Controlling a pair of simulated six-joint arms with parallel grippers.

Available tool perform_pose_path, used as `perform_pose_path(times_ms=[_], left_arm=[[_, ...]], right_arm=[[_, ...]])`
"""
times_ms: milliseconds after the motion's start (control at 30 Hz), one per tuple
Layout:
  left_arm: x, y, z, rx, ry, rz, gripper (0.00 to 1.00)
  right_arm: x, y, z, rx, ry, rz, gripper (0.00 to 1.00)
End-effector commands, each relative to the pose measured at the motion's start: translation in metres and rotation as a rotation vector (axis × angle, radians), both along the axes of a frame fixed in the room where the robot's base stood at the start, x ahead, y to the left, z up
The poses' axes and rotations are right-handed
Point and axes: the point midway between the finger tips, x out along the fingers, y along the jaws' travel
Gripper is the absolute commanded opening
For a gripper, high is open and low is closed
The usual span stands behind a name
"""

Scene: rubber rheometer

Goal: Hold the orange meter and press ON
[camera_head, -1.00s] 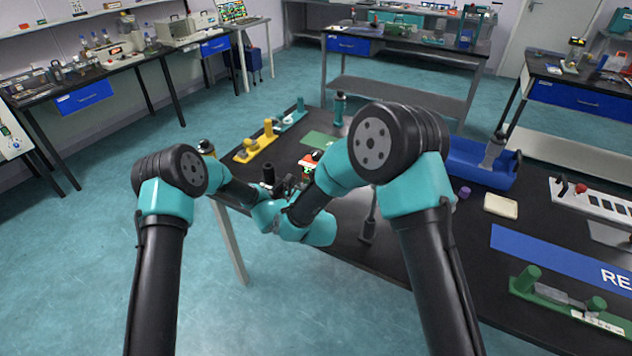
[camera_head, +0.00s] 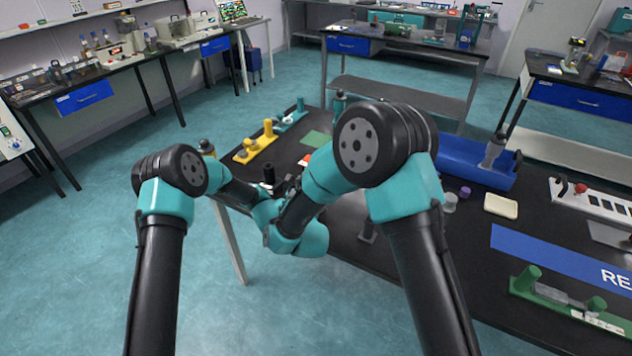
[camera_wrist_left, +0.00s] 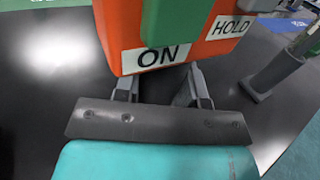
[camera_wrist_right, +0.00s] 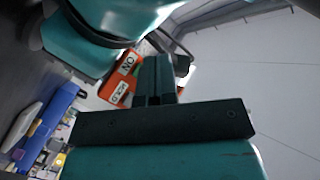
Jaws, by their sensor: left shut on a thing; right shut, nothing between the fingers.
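The orange meter (camera_wrist_left: 215,48) is held by my left gripper (camera_wrist_left: 160,82), which is shut on its lower end. Its ON label (camera_wrist_left: 162,56) and HOLD label (camera_wrist_left: 230,27) face the left wrist camera, with a green part standing over the ON side. In the right wrist view the meter (camera_wrist_right: 128,80) is tilted, beyond and left of my right gripper (camera_wrist_right: 155,70). My right gripper is shut and empty, with its tips close to the meter; I cannot tell whether they touch. In the head view my right arm hides most of the meter and both grippers.
A blue tray (camera_head: 450,150) stands right of my right arm. A yellow holder (camera_head: 258,146) is at the table's far left. A cream pad (camera_head: 501,205), a blue strip (camera_head: 560,260) and a green stand (camera_head: 522,284) lie on the right.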

Motion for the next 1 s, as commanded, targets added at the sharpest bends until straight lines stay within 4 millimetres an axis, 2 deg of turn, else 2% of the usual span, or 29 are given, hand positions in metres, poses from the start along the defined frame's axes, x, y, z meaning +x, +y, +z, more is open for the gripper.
perform_pose_path(times_ms=[300,600,633,900,1000], left_arm=[[0.0,0.0,0.0,0.0,0.0,0.0,0.0],[0.0,0.0,0.0,0.0,0.0,0.0,0.0],[0.0,0.0,0.0,0.0,0.0,0.0,0.4],[0.0,0.0,0.0,0.0,0.0,0.0,0.66],[0.0,0.0,0.0,0.0,0.0,0.0,0.67]], right_arm=[[-0.021,0.012,0.0,0.0,0.001,0.001,0.0],[-0.023,0.012,0.0,0.0,0.001,-0.001,0.0],[-0.023,0.012,0.0,0.0,0.001,-0.001,0.0],[-0.023,0.012,0.0,0.0,0.001,-0.001,0.0],[-0.023,0.012,0.0,0.0,0.001,-0.001,0.0]])
